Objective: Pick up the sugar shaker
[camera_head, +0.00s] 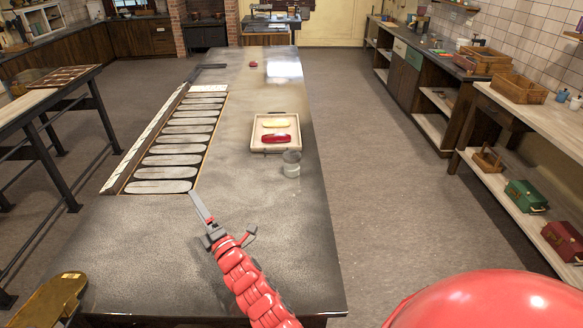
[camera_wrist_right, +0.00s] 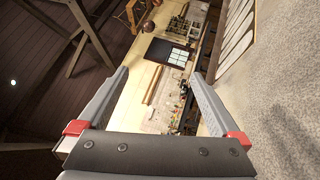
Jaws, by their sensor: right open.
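The sugar shaker (camera_head: 291,167) looks like a small clear jar with a grey top. It stands upright on the long metal table, just below the right corner of a tray. My right gripper (camera_head: 222,212) is at the end of the red arm, to the left of the shaker and nearer to me, apart from it. In the right wrist view my right gripper (camera_wrist_right: 158,73) is open, with nothing between its fingers. The shaker does not show in that view. My left gripper does not show.
The pale tray (camera_head: 256,145) holds a yellow item (camera_head: 275,123) and a red item (camera_head: 276,138). A rack of long pale slats (camera_head: 171,160) lies along the table's left side. A small red object (camera_head: 253,64) lies farther back. The table's near right part is clear.

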